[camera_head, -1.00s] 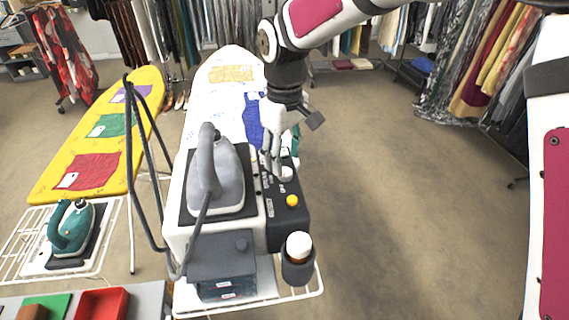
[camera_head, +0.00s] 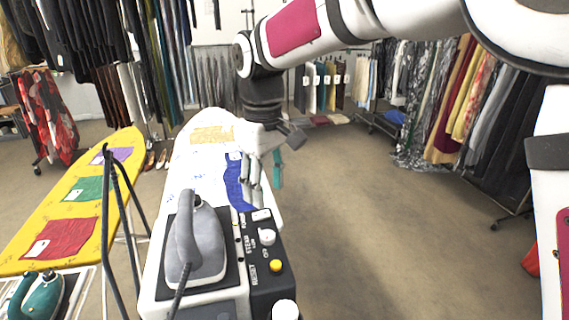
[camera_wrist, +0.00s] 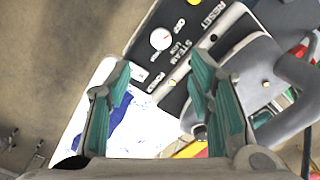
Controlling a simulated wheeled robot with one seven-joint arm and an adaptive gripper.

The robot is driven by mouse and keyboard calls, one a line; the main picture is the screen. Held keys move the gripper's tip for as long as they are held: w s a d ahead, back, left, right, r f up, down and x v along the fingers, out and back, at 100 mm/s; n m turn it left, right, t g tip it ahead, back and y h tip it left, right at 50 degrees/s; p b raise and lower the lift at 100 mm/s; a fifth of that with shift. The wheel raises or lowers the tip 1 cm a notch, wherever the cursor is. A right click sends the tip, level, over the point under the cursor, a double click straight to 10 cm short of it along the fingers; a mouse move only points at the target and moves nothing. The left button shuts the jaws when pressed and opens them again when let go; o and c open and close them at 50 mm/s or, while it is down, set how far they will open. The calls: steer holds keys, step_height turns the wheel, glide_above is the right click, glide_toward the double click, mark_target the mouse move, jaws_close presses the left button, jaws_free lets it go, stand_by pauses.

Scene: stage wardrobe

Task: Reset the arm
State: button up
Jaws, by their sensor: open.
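My gripper (camera_head: 264,172) is open and empty in the head view, above the right edge of the white ironing board (camera_head: 192,160). In the wrist view my gripper (camera_wrist: 160,95) shows its two teal-padded fingers spread apart. Beyond the fingertips is the black control panel (camera_wrist: 178,50) with a white knob and the words STEAM, POWER and RESET. The panel (camera_head: 262,262) also shows in the head view, with its yellow button. My gripper appears raised above the panel and touches nothing that I can see.
A grey iron (camera_head: 196,240) stands on the station beside the panel. A yellow ironing board (camera_head: 75,200) is at left, with a teal iron (camera_head: 38,298) in front. Clothes racks (camera_head: 470,110) line the back and right. The carpet (camera_head: 370,220) at right is clear.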

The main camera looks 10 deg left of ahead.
steer(key=s+d+r+m+t, duration=0.1)
steer(key=s+d+r+m, duration=0.25)
steer(key=d, duration=0.55)
steer(key=s+d+r+m+t, duration=0.1)
steer(key=s+d+r+m, duration=0.2)
steer(key=d, duration=0.7)
steer(key=s+d+f+m+t, duration=0.2)
steer(key=s+d+m, duration=0.4)
steer(key=s+d, duration=0.7)
steer(key=shift+s+d+f+t, duration=0.25)
steer(key=shift+s+t, duration=0.25)
steer(key=shift+s, duration=0.15)
